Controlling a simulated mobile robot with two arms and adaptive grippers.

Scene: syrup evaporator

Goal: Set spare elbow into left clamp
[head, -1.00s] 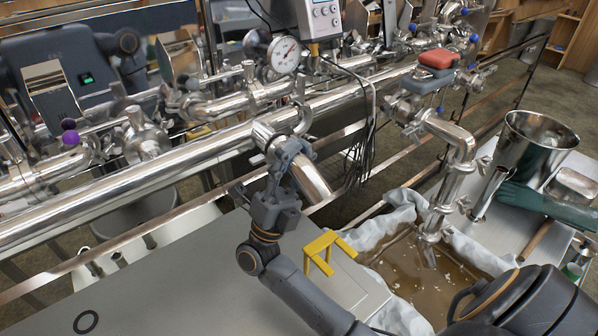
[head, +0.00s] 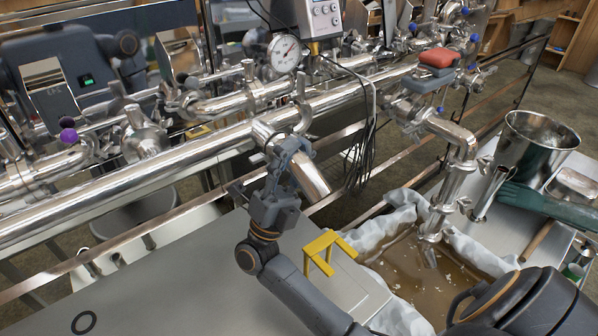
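My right gripper (head: 288,156) is shut on the spare elbow (head: 310,176), a short, shiny, bent metal pipe. The elbow hangs tilted, its lower end down to the right and its upper end close to the long steel pipe (head: 205,148); I cannot tell whether they touch. The fingers hide part of the elbow. A clamp (head: 146,140) sits on the pipework at the left, and another clamp-like fitting (head: 302,112) stands just above the elbow. I cannot tell for sure which is the left clamp. My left gripper is not in view.
A yellow stand (head: 322,246) is on the grey table (head: 200,285) below my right gripper. A round gauge (head: 285,53) and hanging black cables (head: 364,150) are near the elbow. A cloth-lined pan (head: 398,215) of brown liquid and a steel bucket (head: 532,145) are at the right.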

